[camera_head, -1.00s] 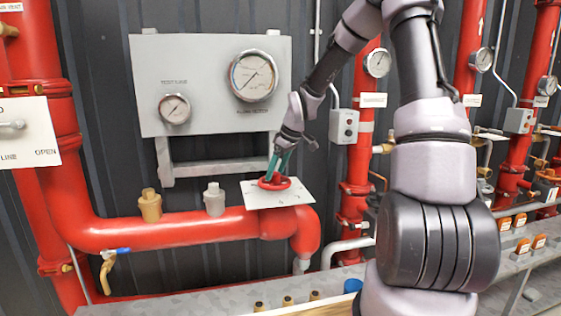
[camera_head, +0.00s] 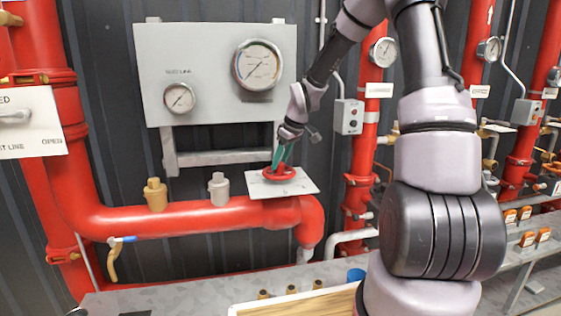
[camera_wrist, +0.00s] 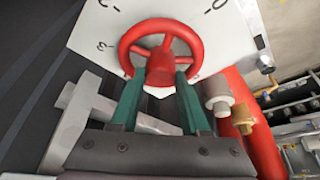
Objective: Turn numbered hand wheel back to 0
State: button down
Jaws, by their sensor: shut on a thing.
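The red hand wheel (camera_head: 283,176) sits on a white plate (camera_head: 305,184) above the bend of the red pipe. In the wrist view the wheel (camera_wrist: 161,27) shows its round rim, hub and spokes. The white plate (camera_wrist: 95,25) carries dark marks around the wheel; a 3-like mark is at left, and other marks at the top and right are partly cut off. My gripper (camera_wrist: 160,70) has two green fingers reaching the near part of the rim and is shut on the wheel. In the head view my gripper (camera_head: 281,160) comes down from above. The fingers hide part of the rim.
A grey panel with two gauges (camera_head: 257,65) stands behind the wheel. Brass (camera_head: 155,195) and grey (camera_head: 218,190) fittings rise from the pipe at left. A grey box (camera_head: 348,117) and more red pipes are at right. A metal bench runs along the front.

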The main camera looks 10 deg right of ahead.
jog(key=m+h, duration=0.1)
jog(key=m, duration=0.1)
jog(key=m+t, duration=0.1)
jog(key=m, duration=0.2)
jog(key=shift+s+a+h, duration=0.1)
jog(key=shift+a+h, duration=0.1)
jog(key=shift+h, duration=0.2)
jog(key=shift+m+h, duration=0.4)
jog(key=shift+m, duration=0.7)
jog(key=shift+a+m, duration=0.1)
jog(key=shift+m, duration=0.4)
jog(key=m+h, duration=0.2)
jog(key=m, duration=0.2)
jog(key=shift+a, duration=0.1)
jog(key=shift+m+g+h, duration=0.3)
jog(key=shift+m+h, duration=0.2)
jog(key=shift+m, duration=1)
